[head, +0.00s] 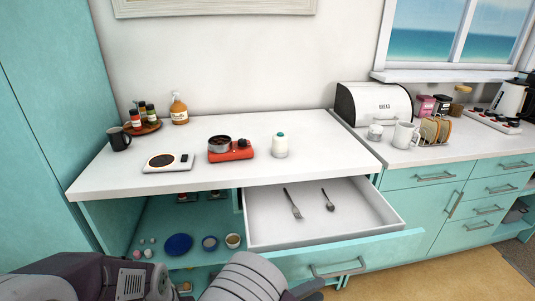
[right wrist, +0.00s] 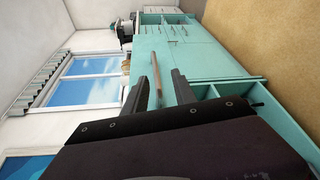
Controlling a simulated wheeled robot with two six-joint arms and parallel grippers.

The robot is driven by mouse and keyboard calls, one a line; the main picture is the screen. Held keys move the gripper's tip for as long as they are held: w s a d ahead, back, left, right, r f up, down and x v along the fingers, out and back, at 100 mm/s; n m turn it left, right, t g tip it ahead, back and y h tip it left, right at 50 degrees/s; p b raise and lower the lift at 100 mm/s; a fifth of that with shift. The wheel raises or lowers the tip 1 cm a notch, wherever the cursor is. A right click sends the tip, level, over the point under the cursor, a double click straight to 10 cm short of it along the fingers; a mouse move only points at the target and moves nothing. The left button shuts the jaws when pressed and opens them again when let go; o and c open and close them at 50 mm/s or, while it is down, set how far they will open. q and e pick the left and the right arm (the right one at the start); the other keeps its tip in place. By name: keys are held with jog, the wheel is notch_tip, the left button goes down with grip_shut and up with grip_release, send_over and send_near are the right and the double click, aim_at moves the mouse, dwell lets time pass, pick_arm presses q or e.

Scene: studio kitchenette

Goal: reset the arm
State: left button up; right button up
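My right gripper (right wrist: 160,85) shows in the right wrist view with its two dark fingers spread apart. A narrow brown strip (right wrist: 157,85) shows in the gap; I cannot tell what it is, but neither finger visibly closes on it. In the head view, parts of my own arms fill the bottom edge, low in front of the cabinet, and the fingertips cannot be made out. My left gripper is not in view.
An open drawer (head: 390,212) with a fork (head: 293,204) and a spoon (head: 328,200) juts out under the white counter (head: 110,176). A mug (head: 118,139), a scale (head: 168,162) and a red burner (head: 232,153) stand above. Low shelves hold a blue plate (head: 178,245).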

jog(key=s+d+f+m+g+y, duration=0.45)
jog(key=s+f+g+y, duration=0.25)
jog(key=s+g+y, duration=0.4)
jog(key=w+r+m+t+y, duration=0.3)
jog(key=w+t+y, duration=0.1)
jog(key=w+t, duration=0.25)
notch_tip(320, 180, up, 16)
jog(key=a+g+p, duration=0.1)
jog(key=p, duration=1.6)
jog(key=shift+w, duration=0.3)
